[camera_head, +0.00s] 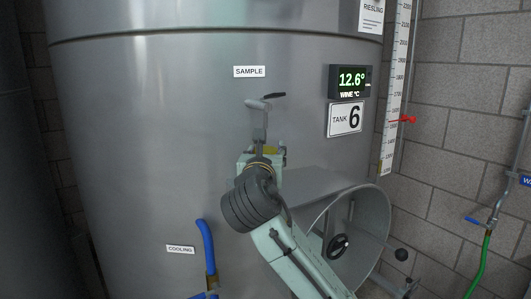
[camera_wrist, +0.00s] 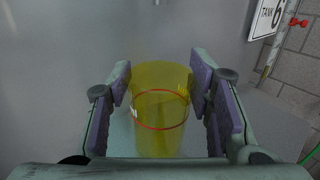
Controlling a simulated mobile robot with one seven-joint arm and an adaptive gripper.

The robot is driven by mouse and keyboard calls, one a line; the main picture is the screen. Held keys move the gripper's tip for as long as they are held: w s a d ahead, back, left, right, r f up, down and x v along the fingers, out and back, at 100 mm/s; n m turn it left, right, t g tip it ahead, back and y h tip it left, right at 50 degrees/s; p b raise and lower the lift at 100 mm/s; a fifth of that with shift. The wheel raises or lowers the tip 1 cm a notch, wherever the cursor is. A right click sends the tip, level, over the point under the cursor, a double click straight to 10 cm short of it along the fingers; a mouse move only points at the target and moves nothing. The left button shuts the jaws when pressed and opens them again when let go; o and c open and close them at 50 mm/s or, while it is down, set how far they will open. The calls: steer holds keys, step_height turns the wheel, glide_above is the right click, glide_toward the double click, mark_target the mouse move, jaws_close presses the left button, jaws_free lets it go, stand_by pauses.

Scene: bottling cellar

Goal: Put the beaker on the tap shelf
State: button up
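The beaker (camera_wrist: 160,125) is a see-through yellow cylinder with a red ring around it. In the wrist view it stands upright between the purple pads of my gripper (camera_wrist: 161,88), which appear to touch both its sides. In the head view my gripper (camera_head: 262,158) is just below the sample tap (camera_head: 260,118) on the tank front, and the beaker is mostly hidden behind it. I cannot make out the tap shelf clearly; my gripper and wrist cover the area under the tap. I cannot tell whether the beaker rests on anything.
The steel tank (camera_head: 150,130) fills the middle of the head view. A round manway (camera_head: 360,225) with a black knob juts out right of my arm. A blue cooling pipe (camera_head: 207,245) stands lower left. A green hose (camera_head: 483,265) hangs by the wall at right.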

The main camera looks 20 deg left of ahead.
steer(key=o, duration=0.4)
steer(key=shift+c, duration=0.2)
steer(key=shift+r, duration=0.2)
steer(key=shift+s+f, duration=0.15)
steer(key=shift+s, duration=0.2)
steer(key=b+v, duration=0.4)
steer(key=v, duration=0.7)
steer(key=shift+s+d, duration=0.1)
steer(key=shift+s, duration=0.1)
